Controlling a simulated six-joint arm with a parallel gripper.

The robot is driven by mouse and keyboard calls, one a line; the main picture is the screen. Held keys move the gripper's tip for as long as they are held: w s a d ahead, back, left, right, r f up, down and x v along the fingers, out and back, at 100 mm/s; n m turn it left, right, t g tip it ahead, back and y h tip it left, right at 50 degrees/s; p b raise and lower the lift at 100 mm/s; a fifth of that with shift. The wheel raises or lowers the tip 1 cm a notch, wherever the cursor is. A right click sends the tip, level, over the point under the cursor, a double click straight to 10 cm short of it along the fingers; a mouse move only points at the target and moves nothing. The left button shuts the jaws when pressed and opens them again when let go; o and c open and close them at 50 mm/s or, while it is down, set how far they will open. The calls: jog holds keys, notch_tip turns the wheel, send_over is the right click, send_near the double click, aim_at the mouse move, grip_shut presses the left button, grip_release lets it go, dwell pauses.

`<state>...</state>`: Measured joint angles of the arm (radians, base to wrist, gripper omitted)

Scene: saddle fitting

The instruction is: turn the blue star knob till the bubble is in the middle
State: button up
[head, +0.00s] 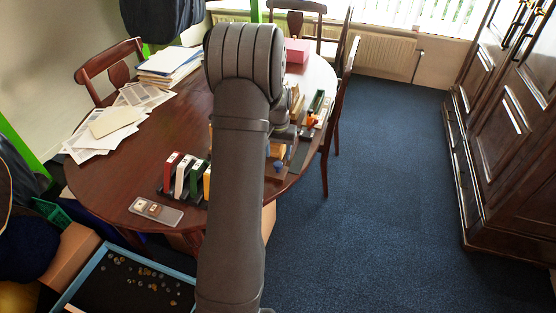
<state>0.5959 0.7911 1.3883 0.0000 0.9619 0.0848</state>
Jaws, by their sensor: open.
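My grey arm rises through the middle of the head view and covers much of the round wooden table (110,190). Its wrist part shows at the arm's right side, above the table's right edge. My gripper is hidden behind the arm, so I cannot see its fingers. A small blue spot (277,165) shows on a brown block (275,174) just right of the arm. It may be the blue star knob, but it is too small to be sure. No bubble can be made out at this size.
Several upright coloured blocks (182,178) stand in a dark rack left of the arm. A flat grey tray (155,211) lies at the front edge. Papers (115,122) cover the left. A green-topped item (317,101) and an orange item (310,119) stand at right. Chairs surround the table.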

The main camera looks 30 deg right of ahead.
aim_at(278, 163)
notch_tip(278, 163, up, 13)
jog(key=shift+f, duration=0.15)
dwell(0.9)
notch_tip(278, 163, down, 18)
jog(key=shift+r, duration=0.25)
jog(key=shift+c, duration=0.4)
jog(key=c, duration=0.9)
jog(key=shift+o, duration=0.2)
jog(key=shift+m, duration=2.4)
jog(key=o, duration=0.9)
